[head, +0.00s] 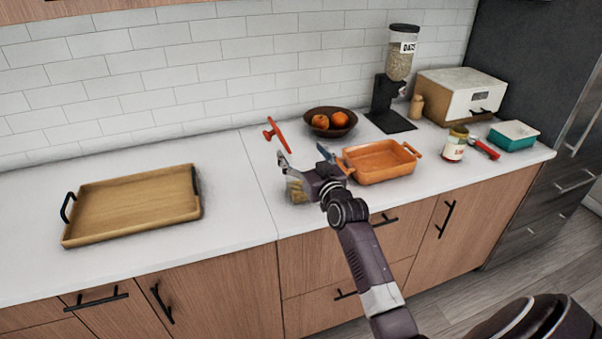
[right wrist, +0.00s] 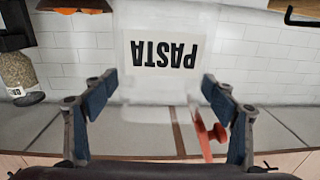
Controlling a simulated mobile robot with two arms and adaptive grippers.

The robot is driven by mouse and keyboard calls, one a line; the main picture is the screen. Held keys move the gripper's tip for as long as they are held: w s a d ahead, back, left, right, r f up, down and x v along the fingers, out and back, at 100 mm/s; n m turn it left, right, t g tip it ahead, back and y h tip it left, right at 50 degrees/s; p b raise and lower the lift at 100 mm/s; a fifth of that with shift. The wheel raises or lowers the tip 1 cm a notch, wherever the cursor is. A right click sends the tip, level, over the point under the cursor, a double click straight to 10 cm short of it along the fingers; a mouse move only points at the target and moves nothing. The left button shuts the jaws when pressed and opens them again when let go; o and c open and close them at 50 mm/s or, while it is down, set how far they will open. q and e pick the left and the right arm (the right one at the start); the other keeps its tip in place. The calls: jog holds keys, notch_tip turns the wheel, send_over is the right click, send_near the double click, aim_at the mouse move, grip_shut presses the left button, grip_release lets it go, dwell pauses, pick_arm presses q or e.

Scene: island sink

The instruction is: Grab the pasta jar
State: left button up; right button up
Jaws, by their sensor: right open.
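The pasta jar (right wrist: 165,20) is a clear jar with a white label reading PASTA, upside down in the right wrist view. It stands between the two fingers of my right gripper (right wrist: 160,84), which are spread on either side of it. I cannot tell whether either finger touches it. In the head view my right gripper (head: 303,158) is over the counter, and the jar (head: 296,190) is partly hidden by it, with yellowish contents showing low down. My left gripper is not in view.
A small red item (head: 275,135) is just behind the gripper on the counter (head: 235,220). An orange tray (head: 380,172) is close on the right, a fruit bowl (head: 330,130) behind. A wooden tray (head: 135,205) lies left. A dispenser (head: 399,66) and a labelled jar (head: 454,146) stand right.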

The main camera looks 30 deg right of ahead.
jog(key=shift+w, duration=0.1)
grip_shut()
jog(key=shift+r, duration=0.2)
dwell(0.6)
